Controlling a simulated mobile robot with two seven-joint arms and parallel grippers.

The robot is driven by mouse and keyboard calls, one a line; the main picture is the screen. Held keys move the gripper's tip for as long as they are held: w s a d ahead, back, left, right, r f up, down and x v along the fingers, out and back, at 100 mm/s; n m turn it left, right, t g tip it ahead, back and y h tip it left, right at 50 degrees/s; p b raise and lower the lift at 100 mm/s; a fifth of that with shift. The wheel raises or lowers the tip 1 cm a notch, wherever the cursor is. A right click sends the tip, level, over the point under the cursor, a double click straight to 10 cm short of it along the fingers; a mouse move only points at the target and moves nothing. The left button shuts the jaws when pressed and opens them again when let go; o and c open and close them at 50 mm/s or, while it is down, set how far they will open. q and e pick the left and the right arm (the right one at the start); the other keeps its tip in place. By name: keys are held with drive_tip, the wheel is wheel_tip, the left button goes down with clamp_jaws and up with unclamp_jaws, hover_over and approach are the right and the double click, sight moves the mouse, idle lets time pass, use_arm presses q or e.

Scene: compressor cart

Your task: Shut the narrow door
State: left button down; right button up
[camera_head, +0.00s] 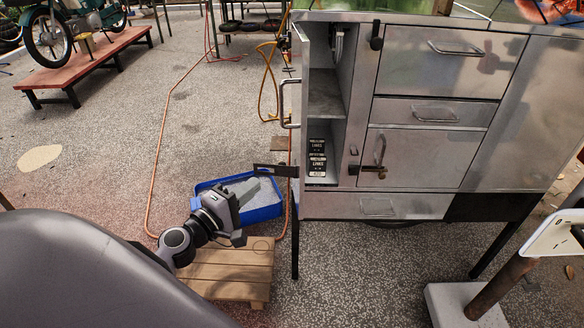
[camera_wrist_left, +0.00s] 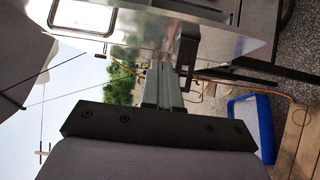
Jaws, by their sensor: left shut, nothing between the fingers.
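The narrow door (camera_head: 304,75) stands open at the left of the metal cart cabinet (camera_head: 440,65). It juts toward me and shows nearly edge-on, with its bar handle (camera_head: 287,105) on the left side. The narrow compartment (camera_head: 325,95) behind it is exposed. In the left wrist view, a shiny metal panel that appears to be the door (camera_wrist_left: 150,25) lies beyond the fingers, with a rectangular handle (camera_wrist_left: 83,14). My left gripper (camera_head: 249,189) is shut and empty, low and left of the door, apparently apart from it. It also shows in the left wrist view (camera_wrist_left: 164,75). My right gripper is out of view.
Black boxes (camera_head: 317,158) stand inside the compartment. A black bar (camera_head: 275,170) sticks out near the door's bottom. A blue tray (camera_head: 262,212) and a wooden pallet (camera_head: 235,270) lie under my left gripper. A stand (camera_head: 465,305) is at the right. Floor to the left is mostly free.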

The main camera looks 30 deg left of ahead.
use_arm(q)
drive_tip(key=p, duration=0.1)
approach(299, 162)
drive_tip(key=w+a, duration=0.3)
drive_tip(key=shift+w+d+r+p, duration=0.1)
drive_tip(key=shift+w+d+p, duration=0.15)
drive_tip(key=shift+w+d, duration=0.55)
drive_tip(key=shift+w+d+r+p, duration=0.1)
drive_tip(key=shift+w+d+p, duration=0.15)
drive_tip(key=shift+w+d, duration=0.55)
drive_tip(key=shift+s+d, duration=0.15)
drive_tip(key=shift+d, duration=0.1)
